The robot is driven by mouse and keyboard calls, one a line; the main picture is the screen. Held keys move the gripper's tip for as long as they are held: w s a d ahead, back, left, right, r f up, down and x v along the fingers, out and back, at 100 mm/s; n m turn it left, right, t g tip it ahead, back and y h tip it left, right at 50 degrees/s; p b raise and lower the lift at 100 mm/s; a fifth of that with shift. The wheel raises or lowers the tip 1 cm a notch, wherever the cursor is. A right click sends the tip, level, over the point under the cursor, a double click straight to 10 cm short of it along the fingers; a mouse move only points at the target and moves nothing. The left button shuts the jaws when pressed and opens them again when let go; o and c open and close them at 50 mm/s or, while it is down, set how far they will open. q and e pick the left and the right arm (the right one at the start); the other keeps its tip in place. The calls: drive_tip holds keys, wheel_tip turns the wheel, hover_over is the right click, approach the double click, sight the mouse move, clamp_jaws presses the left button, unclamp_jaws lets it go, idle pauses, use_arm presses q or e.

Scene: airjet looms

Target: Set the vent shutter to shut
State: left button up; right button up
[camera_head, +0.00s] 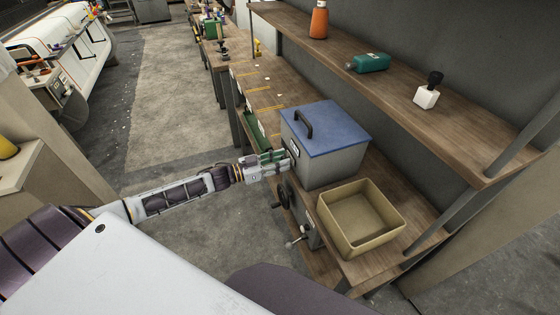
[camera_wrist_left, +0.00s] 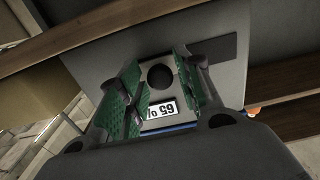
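The grey box with a blue lid (camera_head: 326,128) stands on the workbench in the head view. Its front wall (camera_wrist_left: 125,45) fills much of the wrist view, with a round black knob (camera_wrist_left: 160,76), a dark slot to the knob's right and a white label reading 65 % (camera_wrist_left: 159,109). My left gripper (camera_head: 284,161) is at the box's front face. Its green fingers (camera_wrist_left: 163,85) stand apart on either side of the knob; I cannot tell whether they touch it. My right gripper is not in view.
An open tan bin (camera_head: 327,217) sits beside the box. Below it is a grey unit with a dark handwheel (camera_head: 279,194) and a lever (camera_head: 297,241). A shelf above holds an orange bottle (camera_head: 319,20), a green item (camera_head: 369,62) and a white block (camera_head: 427,97).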

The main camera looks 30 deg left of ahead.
use_arm(q)
clamp_jaws()
drive_tip(key=shift+w+a+b, duration=0.6)
drive_tip(key=shift+w+a, duration=1)
drive_tip(key=shift+a, duration=0.25)
drive_tip(key=shift+w+a, duration=0.4)
drive_tip(key=shift+a, duration=0.05)
drive_tip(key=shift+w+a, duration=0.1)
drive_tip(key=shift+a, duration=0.05)
drive_tip(key=shift+o, duration=2.1)
unclamp_jaws()
drive_tip(key=shift+w, duration=0.1)
